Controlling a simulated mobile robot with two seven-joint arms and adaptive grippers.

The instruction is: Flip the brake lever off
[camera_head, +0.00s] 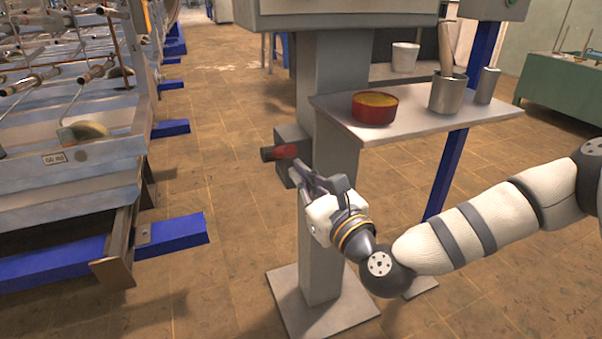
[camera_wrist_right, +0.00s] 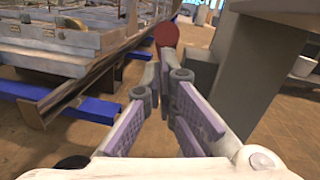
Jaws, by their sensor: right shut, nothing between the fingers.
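The brake lever has a red handle with a dark end (camera_head: 280,152). It sticks out to the left from a dark grey box (camera_head: 292,145) on the grey post. My right gripper (camera_head: 303,168) is shut and empty, with its fingertips close to the lever beside the post. In the right wrist view the round red end of the lever (camera_wrist_right: 166,34) shows just beyond the fingertips (camera_wrist_right: 164,58). I cannot tell whether the fingertips touch the lever. My left gripper is not in view.
A shelf (camera_head: 420,122) right of the post holds a red tin (camera_head: 374,108) and metal cups (camera_head: 448,95). A large machine frame (camera_head: 90,160) with blue feet (camera_head: 175,234) stands at left. The brown tiled floor between is clear.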

